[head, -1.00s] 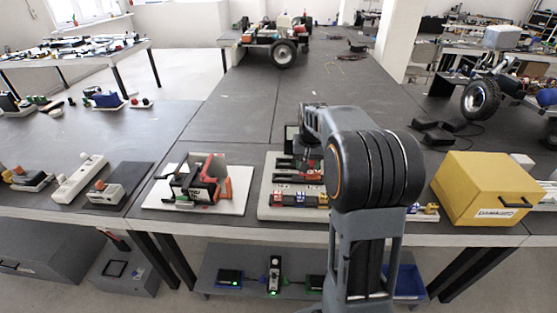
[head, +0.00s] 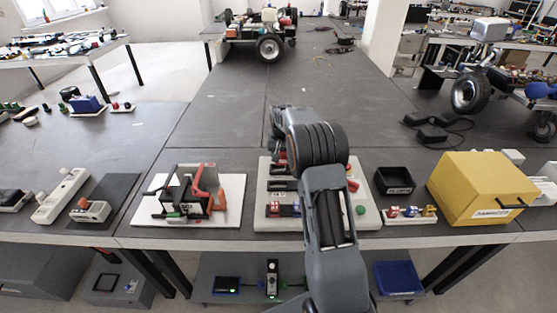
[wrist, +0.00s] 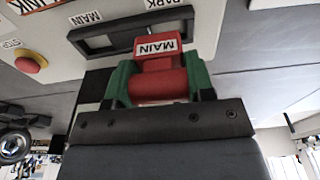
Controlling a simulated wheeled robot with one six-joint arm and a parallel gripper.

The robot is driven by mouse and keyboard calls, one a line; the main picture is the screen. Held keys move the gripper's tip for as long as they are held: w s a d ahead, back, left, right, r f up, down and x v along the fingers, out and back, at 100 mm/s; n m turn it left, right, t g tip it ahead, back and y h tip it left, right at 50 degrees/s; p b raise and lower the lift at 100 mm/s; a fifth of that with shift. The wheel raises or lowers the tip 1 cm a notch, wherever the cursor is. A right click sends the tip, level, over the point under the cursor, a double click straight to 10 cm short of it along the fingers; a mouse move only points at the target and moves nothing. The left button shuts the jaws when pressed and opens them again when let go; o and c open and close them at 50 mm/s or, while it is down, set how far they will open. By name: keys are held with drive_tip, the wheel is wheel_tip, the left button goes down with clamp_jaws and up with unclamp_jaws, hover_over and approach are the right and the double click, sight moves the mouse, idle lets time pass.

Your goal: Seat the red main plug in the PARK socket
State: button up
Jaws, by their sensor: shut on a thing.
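My gripper (wrist: 157,88) has green fingers and is shut on the red main plug (wrist: 158,70), which carries a white MAIN label, in the wrist view. The plug's front end lies by the right part of a black socket frame (wrist: 95,45) on the pale panel. The words PARK and MAIN are printed beside this frame, upside down in the picture. I cannot tell whether the plug touches or enters the frame. In the head view my arm hides the gripper and plug in front of the panel (head: 368,215).
A red stop button (wrist: 30,64) sits on the panel. In the head view a black tray (head: 395,187), a small board of colored blocks (head: 410,213) and a yellow box (head: 480,185) stand to the right. A white board with a black and red fixture (head: 235,190) is left.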

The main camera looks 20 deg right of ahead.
drive_tip(key=shift+w+d+f+p, duration=0.1)
drive_tip(key=shift+w+f+p, duration=0.05)
drive_tip(key=shift+w+f, duration=0.65)
drive_tip(key=shift+w+f+p, duration=0.15)
drive_tip(key=shift+w+f, duration=0.45)
drive_tip(key=shift+f, duration=0.3)
drive_tip(key=shift+f+p, duration=0.45)
drive_tip(key=shift+f, duration=1.1)
drive_tip(key=shift+f, duration=0.1)
drive_tip(key=o, duration=0.9)
drive_tip(key=shift+o, duration=0.2)
